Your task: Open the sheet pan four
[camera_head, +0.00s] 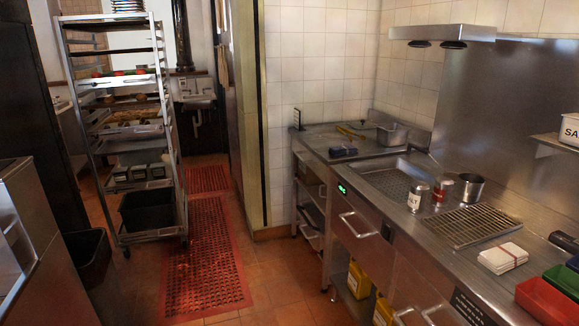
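A tall metal rack (166,110) stands at the left, with several sheet pans on stacked levels. The upper pans look bare. A middle pan (113,82) carries red and green food, and the one below (122,105) holds brown pieces. Lower levels hold grey trays and small dark containers (140,172). A black bin (148,210) sits at the rack's bottom. No number shows on the pans, so I cannot tell which is pan four. No pan clearly sticks out of the rack. Neither of my grippers is in view.
A steel counter (510,235) with drawers runs along the right, holding cans, a pot, a grate and red and green bins. A red floor mat (205,260) lies right of the rack; the floor there is clear.

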